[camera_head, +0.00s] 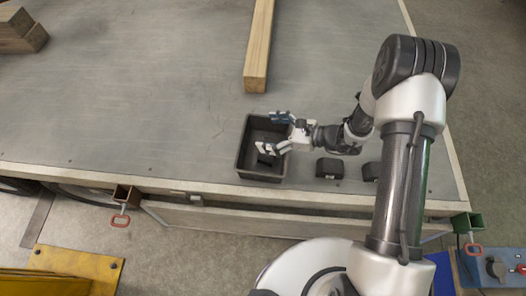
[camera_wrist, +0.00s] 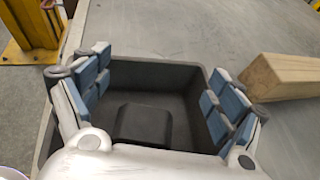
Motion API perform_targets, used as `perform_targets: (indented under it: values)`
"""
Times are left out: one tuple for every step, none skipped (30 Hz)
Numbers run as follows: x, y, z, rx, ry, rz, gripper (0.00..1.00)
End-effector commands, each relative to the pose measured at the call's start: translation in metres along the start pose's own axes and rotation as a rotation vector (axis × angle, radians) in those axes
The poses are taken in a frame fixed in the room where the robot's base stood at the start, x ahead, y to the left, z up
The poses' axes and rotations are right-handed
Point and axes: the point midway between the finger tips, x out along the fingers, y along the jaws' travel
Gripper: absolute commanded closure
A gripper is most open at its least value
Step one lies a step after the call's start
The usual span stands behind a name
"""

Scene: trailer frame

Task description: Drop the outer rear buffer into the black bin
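The black bin (camera_head: 243,148) stands on the grey trailer deck near its front edge. My gripper (camera_head: 272,132) is over the bin with its blue-padded fingers wide apart. In the wrist view my gripper (camera_wrist: 160,84) is open, with a finger at each side of the bin (camera_wrist: 165,75). A dark block-shaped buffer (camera_wrist: 143,124) shows low inside the bin, touching neither finger; the palm hides its near part. Two more black buffers, a nearer one (camera_head: 330,168) and an outer one (camera_head: 371,171), sit on the deck to the right of the bin.
A long wooden beam (camera_head: 259,50) lies behind the bin; its end (camera_wrist: 285,75) shows at right in the wrist view. Stacked timber (camera_head: 20,32) is at the far left. The deck left of the bin is clear.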

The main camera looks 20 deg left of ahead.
Motion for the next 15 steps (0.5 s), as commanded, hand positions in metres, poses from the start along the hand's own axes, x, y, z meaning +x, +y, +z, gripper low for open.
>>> perform_targets:
  values:
    - [0.0000,0.0001,-0.0001,0.000,0.000,0.000,0.06]
    - [0.0000,0.0001,-0.0002,0.000,0.000,0.000,0.04]
    - [0.0000,0.0001,-0.0002,0.000,0.001,0.000,0.01]
    - [0.0000,0.0001,-0.0003,0.000,0.001,0.000,0.00]
    - [0.0000,0.0001,-0.0003,0.000,0.001,0.000,0.00]
    - [0.0000,0.0002,-0.0003,0.001,0.001,0.000,0.00]
    - [0.0000,0.0002,-0.0004,0.001,0.001,0.000,0.00]
    - [0.0000,0.0002,-0.0004,0.001,0.001,0.000,0.00]
    - [0.0000,0.0002,-0.0004,0.001,0.001,0.000,0.00]
    - [0.0000,0.0002,-0.0004,0.001,0.001,0.000,0.00]
    - [0.0001,0.0002,-0.0005,0.001,0.001,0.000,0.00]
    - [0.0001,0.0002,-0.0005,0.001,0.001,0.000,0.00]
    - [0.0001,0.0005,-0.0010,0.001,0.002,0.000,0.00]
    - [0.0000,0.0004,-0.0010,0.001,0.002,0.000,0.00]
    - [-0.0007,0.0003,-0.0009,0.001,0.002,0.000,0.00]
